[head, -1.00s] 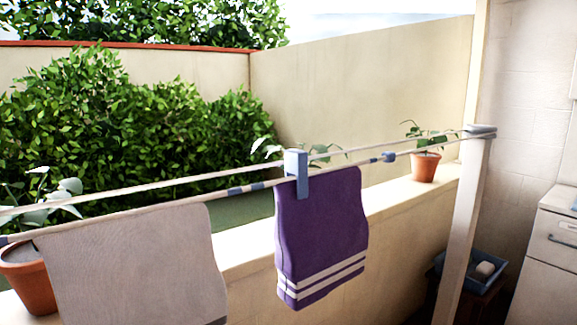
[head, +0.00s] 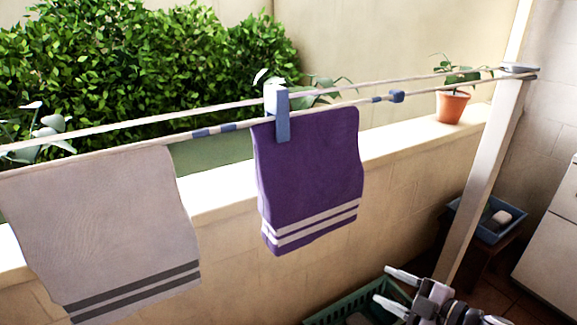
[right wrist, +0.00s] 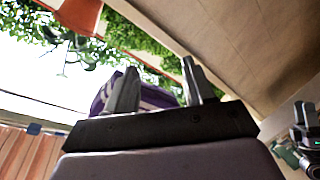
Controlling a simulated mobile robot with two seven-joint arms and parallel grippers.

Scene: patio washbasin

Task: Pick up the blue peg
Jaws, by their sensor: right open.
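The blue peg (head: 282,118) is clipped upright over the front clothesline, on the top edge of a purple towel (head: 309,180) with pale stripes. My right gripper (head: 394,288) is at the bottom right of the head view, below and to the right of the towel. It is open and empty, its two pale fingers apart. In the right wrist view its fingers (right wrist: 158,88) point up, with the purple towel (right wrist: 157,97) partly hidden behind them. The peg cannot be made out in that view.
A grey towel (head: 108,235) hangs to the left on the clothesline (head: 225,127). A post (head: 487,150) holds the line at right. A green crate (head: 345,306) sits low by the gripper. A potted plant (head: 452,106) stands on the wall ledge.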

